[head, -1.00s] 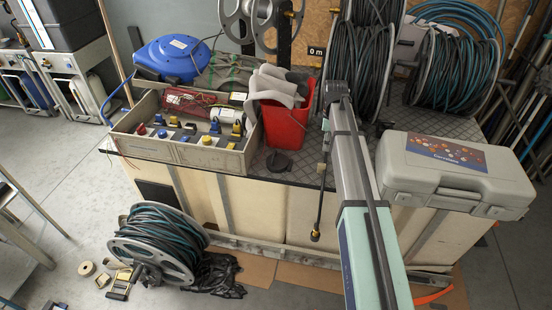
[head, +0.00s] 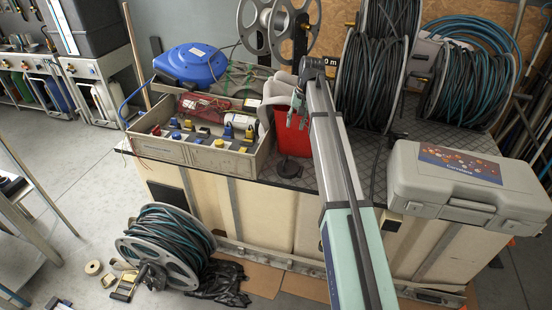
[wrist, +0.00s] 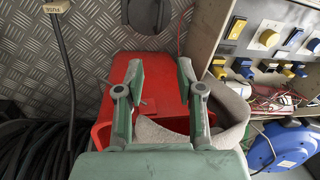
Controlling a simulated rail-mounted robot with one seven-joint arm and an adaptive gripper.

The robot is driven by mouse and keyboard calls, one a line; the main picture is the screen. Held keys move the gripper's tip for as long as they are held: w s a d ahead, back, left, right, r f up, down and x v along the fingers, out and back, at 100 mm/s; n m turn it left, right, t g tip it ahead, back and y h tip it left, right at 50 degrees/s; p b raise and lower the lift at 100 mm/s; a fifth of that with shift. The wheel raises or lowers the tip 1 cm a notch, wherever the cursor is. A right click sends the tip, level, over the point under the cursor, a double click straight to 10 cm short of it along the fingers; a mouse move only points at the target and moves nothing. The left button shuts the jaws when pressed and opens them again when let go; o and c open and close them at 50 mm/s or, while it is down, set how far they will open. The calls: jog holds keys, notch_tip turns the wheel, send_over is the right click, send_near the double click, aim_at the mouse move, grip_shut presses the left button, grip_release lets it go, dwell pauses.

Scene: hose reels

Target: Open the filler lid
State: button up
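I cannot make out a filler lid for certain in either view. My gripper (head: 297,118) is in front of the red container (head: 294,138) on the bench. In the wrist view my gripper (wrist: 160,75) has two green-grey fingers set apart, with nothing held between them. The red container (wrist: 118,80) fills the space behind and between the fingers, and I cannot tell whether they touch it. Grey material (wrist: 230,130) lies in or against the container. The lower part of the wrist view is covered by my gripper body.
A tray of switches and sockets (head: 205,157) stands left of the container, with a blue reel (head: 190,62) behind it. A black disc (head: 288,168) lies at the bench front. Hose reels (head: 375,85) stand behind, and a grey case (head: 460,185) lies to the right.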

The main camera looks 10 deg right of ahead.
jog(key=m, duration=0.2)
jog(key=p, duration=0.2)
send_near(285, 159)
jog(key=f, duration=0.2)
jog(key=a+f, duration=0.1)
jog(key=f, duration=0.5)
jog(key=shift+w+a, duration=0.15)
jog(key=shift+w, duration=0.2)
grip_shut()
